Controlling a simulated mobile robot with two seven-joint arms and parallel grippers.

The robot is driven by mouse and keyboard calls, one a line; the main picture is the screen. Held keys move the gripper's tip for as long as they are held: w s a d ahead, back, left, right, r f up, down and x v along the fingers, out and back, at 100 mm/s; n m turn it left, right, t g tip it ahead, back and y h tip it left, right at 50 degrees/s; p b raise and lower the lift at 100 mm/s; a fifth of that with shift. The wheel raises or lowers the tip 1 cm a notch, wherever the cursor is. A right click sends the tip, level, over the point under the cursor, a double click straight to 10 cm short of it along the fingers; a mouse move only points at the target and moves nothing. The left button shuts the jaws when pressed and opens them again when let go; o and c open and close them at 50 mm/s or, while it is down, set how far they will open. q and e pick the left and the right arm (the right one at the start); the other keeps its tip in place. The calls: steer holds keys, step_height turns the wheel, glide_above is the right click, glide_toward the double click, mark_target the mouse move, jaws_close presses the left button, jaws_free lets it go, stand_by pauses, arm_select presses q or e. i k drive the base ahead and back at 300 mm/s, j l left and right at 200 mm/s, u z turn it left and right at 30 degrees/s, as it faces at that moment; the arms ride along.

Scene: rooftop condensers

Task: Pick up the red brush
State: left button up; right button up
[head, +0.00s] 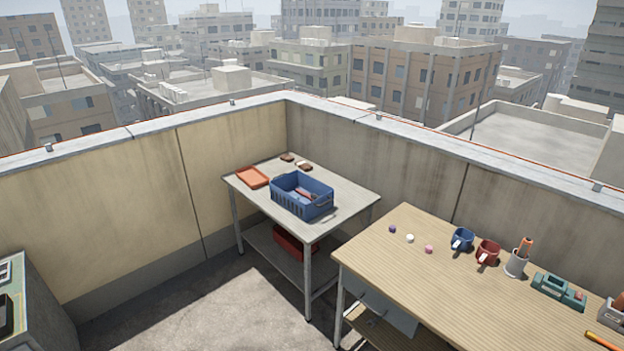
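I cannot clearly make out a red brush. A blue crate (289,203) stands on the grey table (345,193) in the corner of the parapet. A small reddish item (304,194) shows inside it, mostly hidden by the crate walls and too small to name surely. Two small brown objects, one at the back edge (287,157) and one with a pale part (305,166), lie behind the crate; they may be brushes. Neither of my grippers is in view.
An orange-red tray (252,177) lies left of the crate. A red bin (289,244) is on the lower shelf. The wooden table (430,285) at right holds a blue mug (461,238), a red mug (487,251) and other items. Bare floor (225,310) lies in front.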

mark_target(313, 196)
steer(key=i+u, duration=0.1)
steer(key=i, duration=2.1)
steer(key=i+l, duration=0.15)
steer(key=i, duration=2.05)
steer(key=j+u, duration=0.05)
steer(key=j, duration=0.05)
